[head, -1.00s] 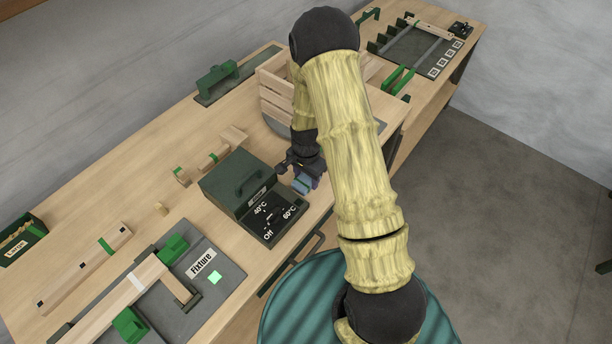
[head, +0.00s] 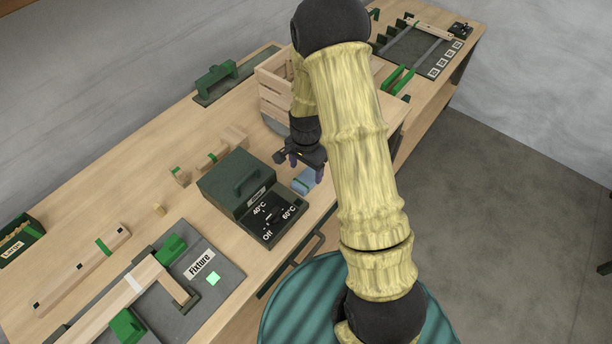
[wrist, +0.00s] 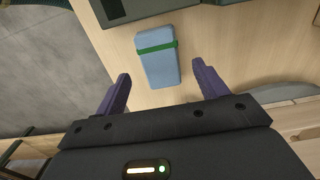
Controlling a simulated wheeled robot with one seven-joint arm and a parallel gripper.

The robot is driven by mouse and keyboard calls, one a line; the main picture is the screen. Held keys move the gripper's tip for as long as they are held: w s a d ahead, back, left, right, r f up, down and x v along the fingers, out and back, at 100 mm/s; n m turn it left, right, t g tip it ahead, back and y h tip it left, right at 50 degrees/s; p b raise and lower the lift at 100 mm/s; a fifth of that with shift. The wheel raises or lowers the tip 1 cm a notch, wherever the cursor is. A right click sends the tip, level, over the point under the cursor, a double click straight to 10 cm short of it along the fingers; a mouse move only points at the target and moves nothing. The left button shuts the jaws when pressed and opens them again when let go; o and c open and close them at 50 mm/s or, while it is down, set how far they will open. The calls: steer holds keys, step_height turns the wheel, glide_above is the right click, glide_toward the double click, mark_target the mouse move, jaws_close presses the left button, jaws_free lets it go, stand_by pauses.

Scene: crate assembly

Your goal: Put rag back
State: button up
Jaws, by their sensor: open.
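The rag (head: 304,181) is a folded light-blue block lying on the wooden bench, just right of the dark green box with the temperature dial. In the wrist view the rag (wrist: 158,57) has a green band across it and lies flat on the wood. My gripper (head: 306,168) is above the rag, apart from it. In the wrist view its two purple fingers (wrist: 162,85) are spread wide and empty, with the rag ahead of and between them.
The dial box (head: 247,190) stands close beside the rag. A wooden crate (head: 274,88) stands behind my gripper. The grey fixture plate (head: 225,270) with clamped wood is at lower left. The bench's front edge runs close to the rag.

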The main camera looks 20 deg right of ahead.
mark_target(306, 178)
step_height(306, 178, up, 8)
steer(key=b, duration=0.1)
steer(key=shift+f, duration=0.25)
stand_by(0.4)
steer(key=s+r+n+t, duration=0.1)
steer(key=s+r+n, duration=0.3)
steer(key=s, duration=0.3)
steer(key=s+r+n+t, duration=0.1)
steer(key=s+r+n, duration=0.3)
steer(key=s+n, duration=0.2)
steer(key=shift+s+r+n+t, duration=0.3)
steer(key=shift+s+r+n, duration=0.1)
steer(key=shift+s, duration=0.25)
